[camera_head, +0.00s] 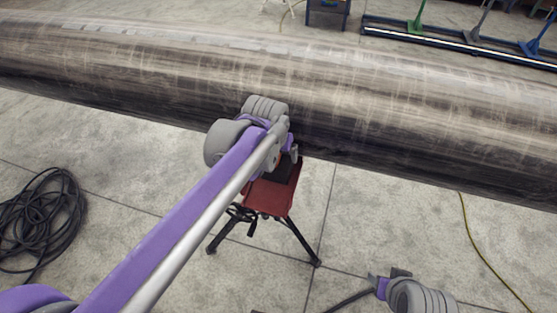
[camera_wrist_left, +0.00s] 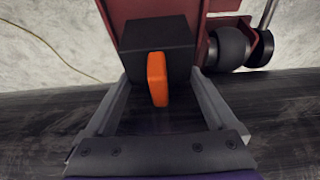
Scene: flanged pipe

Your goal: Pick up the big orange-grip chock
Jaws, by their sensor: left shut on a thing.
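The big chock is a black block (camera_wrist_left: 150,38) with an orange grip (camera_wrist_left: 157,80) in the left wrist view. My left gripper (camera_wrist_left: 158,92) is shut on it, with one finger on each side and the orange grip between them. In the head view my left gripper (camera_head: 291,157) is at the red stand, below the near side of the pipe, and my wrist hides most of the chock. Part of my right arm (camera_head: 415,295) shows at the lower right; its jaws cannot be made out.
The large dark pipe (camera_head: 400,130) runs across the view, close behind my left wrist. The red stand (camera_head: 268,198) has black legs and rollers (camera_wrist_left: 229,46). A coiled black cable (camera_head: 40,215) lies at left. A yellow cable (camera_head: 478,245) lies at right. Concrete floor between is clear.

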